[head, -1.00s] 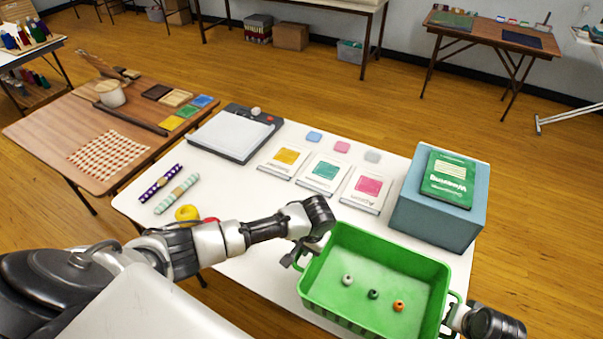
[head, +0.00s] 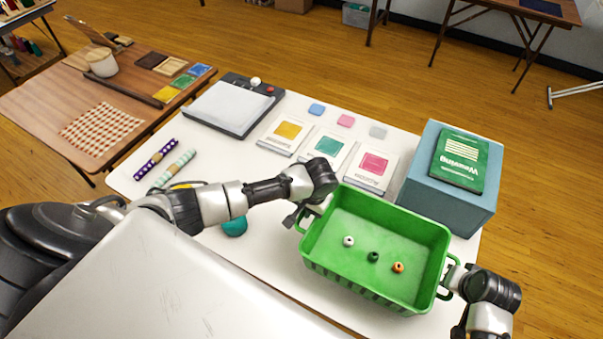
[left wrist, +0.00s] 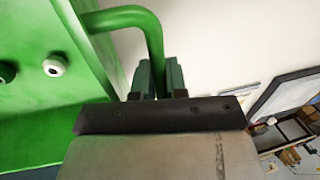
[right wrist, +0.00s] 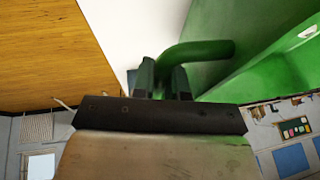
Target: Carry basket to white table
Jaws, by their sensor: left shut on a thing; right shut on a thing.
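The green basket (head: 335,245) is over the front right part of the white table (head: 272,250). My left gripper (head: 298,218) is shut on the left handle, which also shows in the left wrist view (left wrist: 150,35). My right gripper (head: 453,284) is shut on the right handle, seen in the right wrist view (right wrist: 205,50).
A blue box (head: 447,205) with a green book (head: 460,160) stands just behind the basket. Packets (head: 370,168) lie behind it too. A teal ball (head: 234,227) is by my left arm. A brown table (head: 60,95) stands at the left.

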